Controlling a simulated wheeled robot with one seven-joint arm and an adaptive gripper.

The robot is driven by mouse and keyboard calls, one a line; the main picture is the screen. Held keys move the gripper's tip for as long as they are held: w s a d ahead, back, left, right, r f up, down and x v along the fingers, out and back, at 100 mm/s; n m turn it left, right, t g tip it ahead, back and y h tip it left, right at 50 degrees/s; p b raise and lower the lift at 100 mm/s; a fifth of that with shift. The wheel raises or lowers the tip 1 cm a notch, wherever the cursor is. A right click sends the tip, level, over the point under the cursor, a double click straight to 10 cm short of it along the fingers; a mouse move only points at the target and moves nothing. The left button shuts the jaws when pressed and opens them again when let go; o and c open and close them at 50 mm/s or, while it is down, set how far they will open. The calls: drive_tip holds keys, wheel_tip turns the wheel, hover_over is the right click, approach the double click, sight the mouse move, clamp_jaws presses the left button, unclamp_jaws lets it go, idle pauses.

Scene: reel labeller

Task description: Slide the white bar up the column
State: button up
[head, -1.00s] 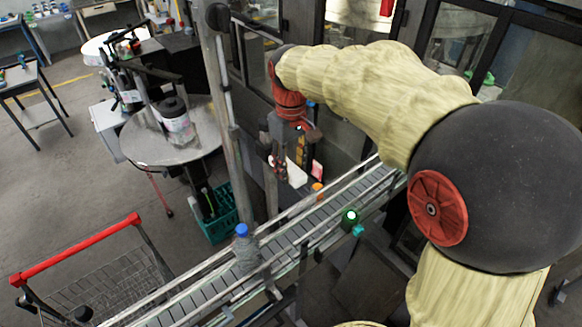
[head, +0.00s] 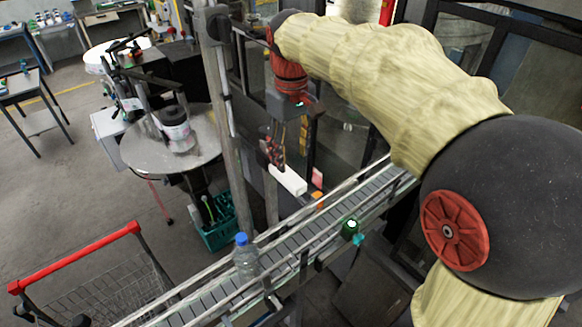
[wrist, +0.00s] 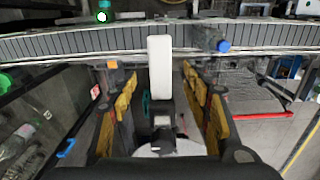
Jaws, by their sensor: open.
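The white bar (head: 288,180) is a short, pale block sticking out beside the conveyor in the head view. It shows upright in the middle of the wrist view (wrist: 160,70), with a dark clamp-like part (wrist: 165,122) at its near end. A slim dark post (head: 271,205) stands below the bar's near end in the head view; a taller grey column (head: 222,110) stands to its left. I cannot tell how the bar joins either. My gripper (head: 274,150) hangs above the bar, open and pointing down. In the wrist view its yellow-padded fingers (wrist: 160,90) lie either side of the bar, apart from it.
A conveyor (head: 320,222) runs diagonally beside the bar, carrying a blue-capped bottle (head: 245,256). A green-lit sensor (head: 349,228) sits on its near rail. A round table (head: 150,150), green crate (head: 222,236) and red-handled cart (head: 80,258) stand to the left.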

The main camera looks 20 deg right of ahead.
drive_tip(key=shift+r, duration=2)
drive_tip(key=s+f+m+t, duration=0.25)
drive_tip(key=s+f, duration=0.25)
drive_tip(key=s, duration=0.6)
drive_tip(key=s+f+m+t, duration=0.1)
drive_tip(key=s+f+t, duration=0.25)
drive_tip(key=s, duration=0.65)
wheel_tip(320, 180, down, 32)
drive_tip(key=b, duration=3.1)
drive_tip(key=shift+a, duration=0.3)
